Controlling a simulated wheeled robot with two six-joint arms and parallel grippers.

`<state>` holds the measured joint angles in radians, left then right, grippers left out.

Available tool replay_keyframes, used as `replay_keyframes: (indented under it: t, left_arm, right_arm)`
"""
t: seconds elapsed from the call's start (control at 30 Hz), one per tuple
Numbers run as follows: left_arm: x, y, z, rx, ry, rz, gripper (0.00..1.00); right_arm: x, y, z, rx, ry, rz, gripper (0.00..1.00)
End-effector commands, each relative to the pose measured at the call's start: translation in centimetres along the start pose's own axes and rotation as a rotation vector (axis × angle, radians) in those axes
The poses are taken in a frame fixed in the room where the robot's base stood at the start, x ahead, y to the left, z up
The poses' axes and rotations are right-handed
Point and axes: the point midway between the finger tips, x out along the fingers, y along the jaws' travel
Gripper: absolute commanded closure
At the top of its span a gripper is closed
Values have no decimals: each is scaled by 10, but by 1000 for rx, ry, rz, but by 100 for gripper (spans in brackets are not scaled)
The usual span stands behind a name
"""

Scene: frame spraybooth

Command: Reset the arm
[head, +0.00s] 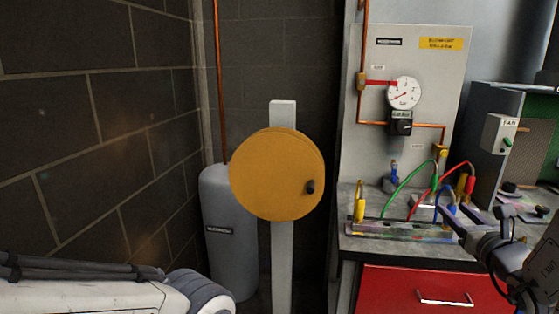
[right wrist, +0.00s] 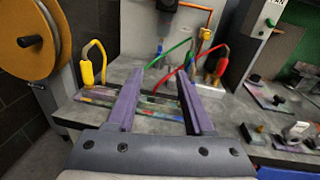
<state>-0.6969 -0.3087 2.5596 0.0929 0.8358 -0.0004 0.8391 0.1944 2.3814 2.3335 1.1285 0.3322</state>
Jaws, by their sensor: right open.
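My right gripper (head: 447,216) comes in from the right edge over the grey bench (head: 385,246). In the right wrist view the two purple fingers of the right gripper (right wrist: 158,78) stand wide apart with nothing between them. They point toward the paint-stained rack (right wrist: 110,100) on the bench; whether they touch it I cannot tell. My left arm (head: 90,295) lies across the lower left of the head view, and its gripper is out of sight.
Behind are a pressure gauge (head: 404,92) and copper pipes. An orange wheel (head: 275,175) on a post and a grey tank (head: 228,240) stand left. A red drawer (head: 415,292) is below the bench.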

Motion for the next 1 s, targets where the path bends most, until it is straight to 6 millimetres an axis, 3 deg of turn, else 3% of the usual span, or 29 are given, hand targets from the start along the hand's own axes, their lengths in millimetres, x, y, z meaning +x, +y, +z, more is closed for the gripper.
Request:
replay_keyframes:
  t: [0.17,0.37,0.47,0.57,0.67,0.8,0.9,1.0]
  left_arm:
    - [4,0,0,0,0,0,100]
    - [11,-1,1,0,0,0,100]
    - [16,-1,1,0,0,0,100]
    - [23,-2,1,0,0,0,100]
    - [32,-2,2,0,0,0,100]
    - [44,-3,2,0,0,0,100]
    - [55,-4,3,0,0,0,100]
    - [66,-5,4,0,0,0,100]
  right_arm:
    - [6,42,-3,-55,17,120,48]
    - [7,112,-12,-161,41,326,48]
    - [0,158,-20,-239,53,469,48]
    - [-17,218,-32,-355,58,664,48]
    - [-52,284,-51,-518,49,911,48]
    - [-123,358,-86,-798,-4,1280,48]
    - [-186,391,-118,-1053,-91,1565,48]
    - [-244,400,-152,-1348,-232,1837,48]
